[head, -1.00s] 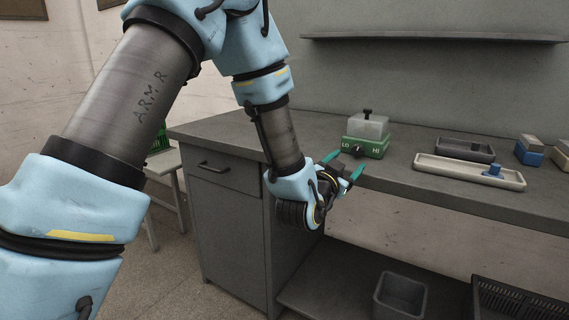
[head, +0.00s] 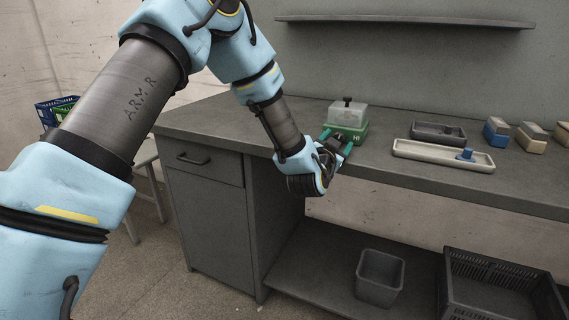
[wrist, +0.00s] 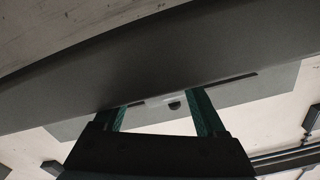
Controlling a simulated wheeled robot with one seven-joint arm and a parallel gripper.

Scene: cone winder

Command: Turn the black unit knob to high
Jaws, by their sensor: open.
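The unit (head: 346,116) stands near the bench's front edge in the head view. It has a green base with "HI" visible at the front right, a pale grey block above and a black T-shaped piece on top. My gripper (head: 338,141) is open with teal fingers, directly in front of the green face. It hides the black front knob and the "LO" mark, so the knob's setting and any contact cannot be told. In the wrist view, the fingers (wrist: 162,115) are apart, with a small dark shape between them that I cannot identify for sure.
The bench top (head: 240,115) is clear left of the unit. To the right are a long pale tray (head: 425,154) with a blue piece, a dark tray (head: 438,132) and several small blocks. Below stand a grey bin (head: 380,278) and a black crate (head: 495,285). A shelf (head: 400,20) hangs behind.

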